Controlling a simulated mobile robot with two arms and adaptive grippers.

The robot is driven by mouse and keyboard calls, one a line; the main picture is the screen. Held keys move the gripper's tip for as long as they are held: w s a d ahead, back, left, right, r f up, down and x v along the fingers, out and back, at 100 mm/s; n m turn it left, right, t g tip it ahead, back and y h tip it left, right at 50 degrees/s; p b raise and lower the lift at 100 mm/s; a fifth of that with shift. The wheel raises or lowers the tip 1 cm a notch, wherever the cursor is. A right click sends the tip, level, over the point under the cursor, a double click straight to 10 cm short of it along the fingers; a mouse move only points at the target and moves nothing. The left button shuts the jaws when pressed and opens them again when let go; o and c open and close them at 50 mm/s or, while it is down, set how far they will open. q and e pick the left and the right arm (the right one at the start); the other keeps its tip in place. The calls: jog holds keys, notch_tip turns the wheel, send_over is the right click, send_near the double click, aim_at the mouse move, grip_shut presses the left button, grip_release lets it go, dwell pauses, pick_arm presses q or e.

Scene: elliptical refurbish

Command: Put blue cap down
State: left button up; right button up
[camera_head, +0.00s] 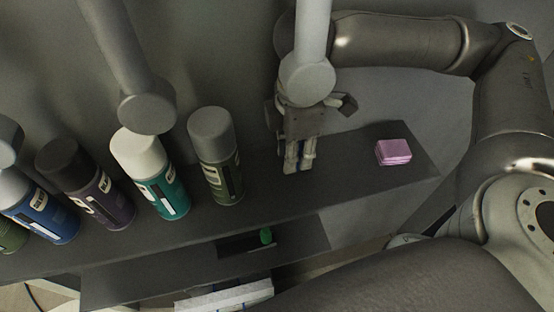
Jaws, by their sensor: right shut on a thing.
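My right gripper (299,163) points down over the dark shelf (345,172), to the right of the spray cans. It is shut, with a narrow strip of blue showing between its fingers. This strip appears to be the blue cap (308,149); most of it is hidden by the fingers. I cannot tell whether the cap touches the shelf. My left gripper is not in view.
Several spray cans stand on the shelf; a grey-capped one (216,157) is nearest the gripper. A pink block (393,152) lies near the right end. A small green object (266,236) is on a lower ledge. Grey cylinders hang above.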

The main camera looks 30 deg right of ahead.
jog(key=a, duration=0.2)
jog(key=shift+w+a, duration=0.35)
jog(key=shift+w, duration=0.05)
jog(key=shift+w+a, duration=0.1)
jog(key=shift+a, duration=0.15)
jog(key=shift+f+p, duration=0.25)
jog(key=shift+p, duration=0.05)
notch_tip(320, 180, down, 2)
jog(key=shift+f, duration=0.55)
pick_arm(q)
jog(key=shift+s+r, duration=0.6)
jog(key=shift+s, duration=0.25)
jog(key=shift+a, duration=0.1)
pick_arm(e)
jog(key=o, duration=0.7)
jog(key=shift+f, duration=0.1)
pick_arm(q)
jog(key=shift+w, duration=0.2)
